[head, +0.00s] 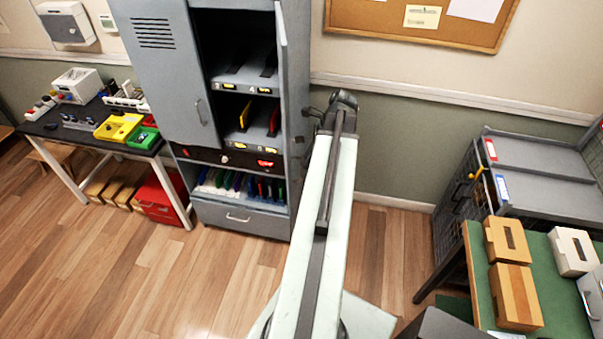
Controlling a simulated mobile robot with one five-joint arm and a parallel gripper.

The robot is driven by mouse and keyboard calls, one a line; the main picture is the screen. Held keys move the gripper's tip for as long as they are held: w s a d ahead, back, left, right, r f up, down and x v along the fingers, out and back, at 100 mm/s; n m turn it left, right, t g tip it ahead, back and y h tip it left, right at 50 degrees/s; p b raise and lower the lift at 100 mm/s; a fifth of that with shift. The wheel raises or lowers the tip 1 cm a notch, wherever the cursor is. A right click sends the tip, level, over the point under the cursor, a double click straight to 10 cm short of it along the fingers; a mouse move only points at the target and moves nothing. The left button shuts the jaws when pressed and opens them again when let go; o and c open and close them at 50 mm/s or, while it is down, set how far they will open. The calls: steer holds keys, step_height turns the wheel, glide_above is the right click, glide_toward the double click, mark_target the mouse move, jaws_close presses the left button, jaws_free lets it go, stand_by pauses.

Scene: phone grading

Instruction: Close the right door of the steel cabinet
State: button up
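The grey steel cabinet (297,60) stands against the back wall, left of centre. Its left door (160,65) is shut and has a vertical handle. Its right door (281,75) stands open and shows nearly edge-on, leaving the right half's shelves exposed. My arm reaches up the middle of the picture, to the right of the cabinet. My gripper (312,113) is a small dark shape at the arm's far end, just right of the open door and beside the cabinet's right side. Its fingers are too small and dark to tell open from shut, or whether they touch anything.
A black-topped bench (80,138) with yellow and green trays stands left. A red drawer box (160,198) sits under it. A green-topped table (560,305) with wooden boxes and a grey rack (545,170) stand right. Wooden floor (225,275) is clear before the cabinet.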

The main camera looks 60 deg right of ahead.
steer(key=b+x, duration=0.5)
steer(key=x, duration=0.1)
steer(key=shift+w+f, duration=0.1)
steer(key=shift+f, duration=0.25)
steer(key=shift+r, duration=0.15)
jaws_close()
stand_by(0.7)
